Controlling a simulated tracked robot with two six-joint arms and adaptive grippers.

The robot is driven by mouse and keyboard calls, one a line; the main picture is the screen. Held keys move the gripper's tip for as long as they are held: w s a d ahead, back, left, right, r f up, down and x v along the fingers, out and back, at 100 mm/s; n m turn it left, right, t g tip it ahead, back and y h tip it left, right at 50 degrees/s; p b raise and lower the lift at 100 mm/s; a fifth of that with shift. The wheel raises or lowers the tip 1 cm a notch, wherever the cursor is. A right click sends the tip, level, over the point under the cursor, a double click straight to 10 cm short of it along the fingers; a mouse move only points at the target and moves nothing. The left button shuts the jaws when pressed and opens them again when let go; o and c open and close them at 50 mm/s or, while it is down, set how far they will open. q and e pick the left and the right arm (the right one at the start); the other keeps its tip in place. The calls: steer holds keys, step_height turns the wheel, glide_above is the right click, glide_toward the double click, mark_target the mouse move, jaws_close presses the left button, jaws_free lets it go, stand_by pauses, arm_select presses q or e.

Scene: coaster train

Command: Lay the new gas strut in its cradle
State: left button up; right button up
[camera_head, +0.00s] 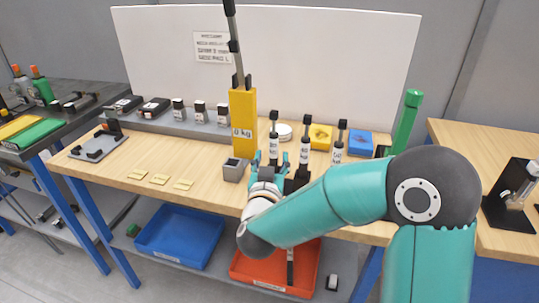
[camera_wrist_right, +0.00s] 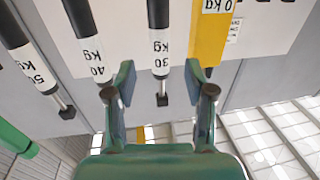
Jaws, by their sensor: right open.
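Three upright gas struts with black bodies, white labels and thin rods stand in a row on the wooden table: a left one (camera_head: 273,148), a middle one (camera_head: 305,150) and a right one (camera_head: 338,150). My right gripper (camera_head: 268,170) is open at the left strut. In the right wrist view, the strut labelled 30 kg (camera_wrist_right: 160,45) shows between the spread fingers, not gripped. Struts labelled 40 kg (camera_wrist_right: 92,50) and 50 kg (camera_wrist_right: 30,55) are beside it. A grey plate with black brackets (camera_head: 97,147) lies at the table's left; I cannot tell whether it is the cradle. My left gripper is not in view.
A grey square holder (camera_head: 235,170) is close to the gripper. Yellow cards (camera_head: 160,179) lie at the front left. A blue bin (camera_head: 180,235) and a red bin (camera_head: 250,272) are below.

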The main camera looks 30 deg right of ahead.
mark_target(273, 148)
steer(key=shift+p+x, duration=0.7)
steer(key=shift+x, duration=2.4)
jaws_close()
steer(key=shift+r, duration=0.1)
